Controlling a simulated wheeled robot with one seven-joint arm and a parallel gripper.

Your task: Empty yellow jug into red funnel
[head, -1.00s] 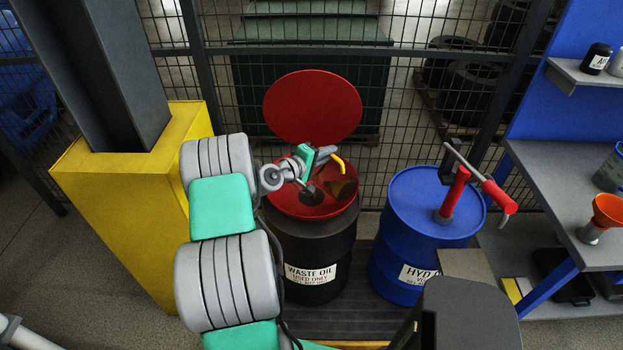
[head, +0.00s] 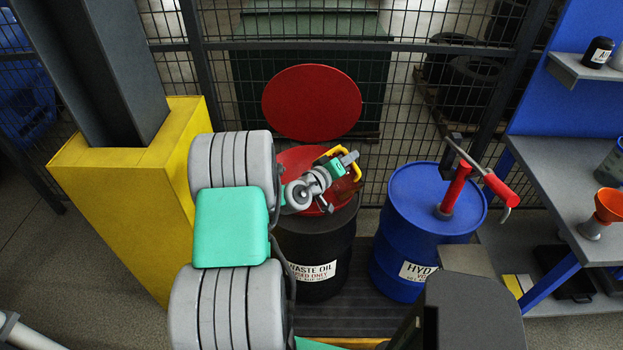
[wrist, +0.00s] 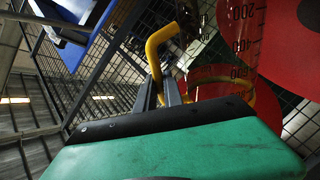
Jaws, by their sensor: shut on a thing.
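The jug is clear-walled with yellow trim (head: 355,169). It is over the red funnel and tilted, partly hidden behind my gripper. My gripper (head: 340,165) is shut on the handle. The red funnel (head: 292,160) is a wide bowl on top of the black waste oil drum (head: 315,240), with its round red lid (head: 312,102) raised behind. My wrist hides part of the bowl. I cannot tell how much liquid the jug holds.
A blue drum (head: 400,235) with a red hand pump (head: 455,188) stands right of the black drum. A yellow post guard (head: 125,200) is at left. A wire fence closes the back. A bench (head: 565,190) with an orange funnel (head: 608,205) is at right.

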